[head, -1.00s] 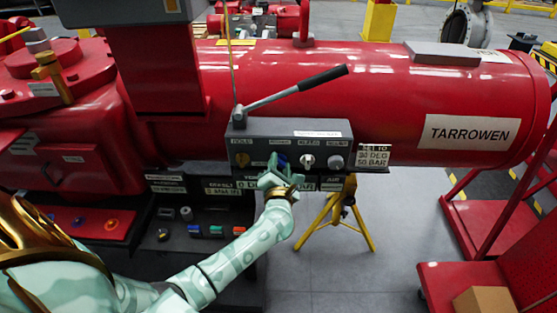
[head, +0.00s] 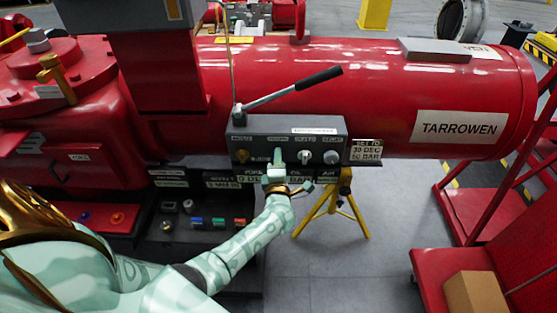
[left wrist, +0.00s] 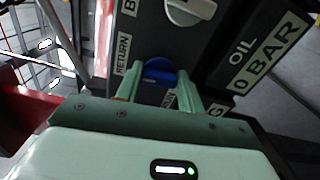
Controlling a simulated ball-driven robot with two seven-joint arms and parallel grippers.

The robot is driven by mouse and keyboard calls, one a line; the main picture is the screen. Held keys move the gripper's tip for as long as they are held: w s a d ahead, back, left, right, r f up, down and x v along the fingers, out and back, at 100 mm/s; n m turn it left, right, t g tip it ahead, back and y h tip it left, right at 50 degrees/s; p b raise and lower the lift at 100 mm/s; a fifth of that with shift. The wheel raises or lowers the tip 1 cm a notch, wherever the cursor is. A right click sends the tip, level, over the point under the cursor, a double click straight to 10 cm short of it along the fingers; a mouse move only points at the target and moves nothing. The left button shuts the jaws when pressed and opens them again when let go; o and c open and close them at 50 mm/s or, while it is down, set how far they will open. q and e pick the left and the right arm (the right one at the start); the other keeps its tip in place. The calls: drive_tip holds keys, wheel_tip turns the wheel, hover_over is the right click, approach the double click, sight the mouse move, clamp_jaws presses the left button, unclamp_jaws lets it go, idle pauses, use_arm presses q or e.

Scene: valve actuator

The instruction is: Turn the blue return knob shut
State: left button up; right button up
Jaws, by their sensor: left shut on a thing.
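The blue return knob (left wrist: 158,68) shows in the left wrist view between the two pale green fingers of my left gripper (left wrist: 155,84), beside a label reading RETURN. The gripper is shut on the knob. In the head view my left gripper (head: 278,160) is at the front of the grey valve block (head: 246,128), and it hides the blue knob there. My right gripper is not in view.
A white knob (head: 304,156) and a grey knob (head: 331,157) sit to the right on the block, a brass one (head: 241,155) to the left. A black-handled lever (head: 318,79) rises above. Labelled plates lie below.

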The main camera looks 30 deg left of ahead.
use_arm(q)
drive_tip(key=shift+f, duration=0.1)
idle(0.4)
drive_tip(key=o, duration=1)
drive_tip(key=shift+s+d, duration=0.1)
drive_tip(key=shift+s, duration=0.05)
drive_tip(key=p+v, duration=0.1)
drive_tip(key=v, duration=1.5)
drive_tip(key=shift+p, duration=0.35)
drive_tip(key=shift+d, duration=0.2)
